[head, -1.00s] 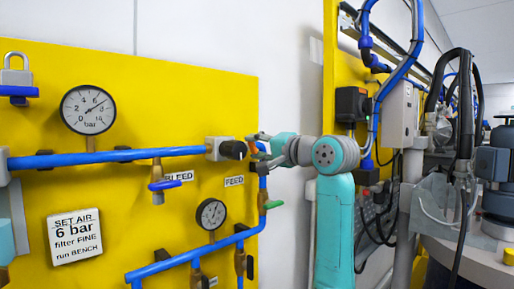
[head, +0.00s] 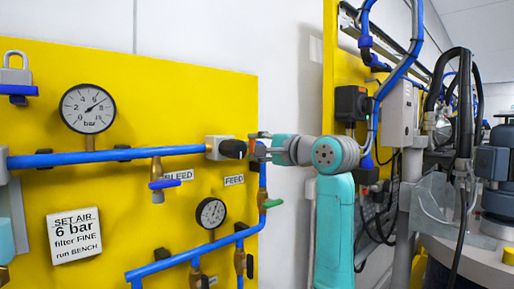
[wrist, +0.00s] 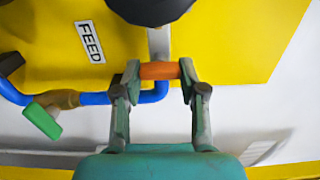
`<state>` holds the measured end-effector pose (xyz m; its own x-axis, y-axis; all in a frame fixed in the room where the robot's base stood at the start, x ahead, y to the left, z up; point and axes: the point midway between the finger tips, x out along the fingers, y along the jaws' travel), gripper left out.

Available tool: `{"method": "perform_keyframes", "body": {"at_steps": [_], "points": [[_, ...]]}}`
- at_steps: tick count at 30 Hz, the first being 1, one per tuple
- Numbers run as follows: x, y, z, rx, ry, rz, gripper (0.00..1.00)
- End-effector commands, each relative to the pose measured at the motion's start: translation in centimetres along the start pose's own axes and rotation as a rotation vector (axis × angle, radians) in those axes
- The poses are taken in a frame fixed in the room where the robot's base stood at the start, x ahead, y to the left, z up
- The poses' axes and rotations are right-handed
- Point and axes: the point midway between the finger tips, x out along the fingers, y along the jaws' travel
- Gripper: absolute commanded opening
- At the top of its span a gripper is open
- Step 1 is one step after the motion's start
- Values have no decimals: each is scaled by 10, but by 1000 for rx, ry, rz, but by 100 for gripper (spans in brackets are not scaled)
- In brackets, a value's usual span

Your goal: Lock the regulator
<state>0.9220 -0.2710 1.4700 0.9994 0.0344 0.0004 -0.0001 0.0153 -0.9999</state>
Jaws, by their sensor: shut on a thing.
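The regulator (head: 216,148) is a grey body with a black knob (head: 233,149) at the right end of the upper blue pipe. The knob's dark edge shows at the top of the wrist view (wrist: 150,8). My gripper (wrist: 160,71) is shut on an orange bar (wrist: 159,70), held crosswise between its fingertips. A grey strip (wrist: 159,42) runs from the bar toward the knob. In the head view my gripper (head: 256,147) is just right of the knob and hides part of the bar.
A padlock (head: 16,76) sits at a blue holder (head: 18,91) at far left. A large gauge (head: 88,108) has its needle up-right. A sign (head: 74,236) reads SET AIR 6 bar. FEED (head: 234,180) and BLEED labels, blue pipes and a green-handled valve (wrist: 41,121) are close by.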

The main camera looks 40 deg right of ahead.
Motion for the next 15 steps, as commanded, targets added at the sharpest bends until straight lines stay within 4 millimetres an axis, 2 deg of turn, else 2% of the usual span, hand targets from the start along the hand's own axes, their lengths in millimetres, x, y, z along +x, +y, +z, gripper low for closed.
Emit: {"method": "perform_keyframes", "body": {"at_steps": [6, 7, 9, 10, 15], "points": [[0, 1, -1, 2, 1, 2, 7], [0, 1, -1, 2, 1, 2, 44], [0, 1, -1, 1, 1, 2, 61], [0, 1, 0, 1, 1, 2, 67], [0, 0, 0, 0, 0, 1, 67]]}}
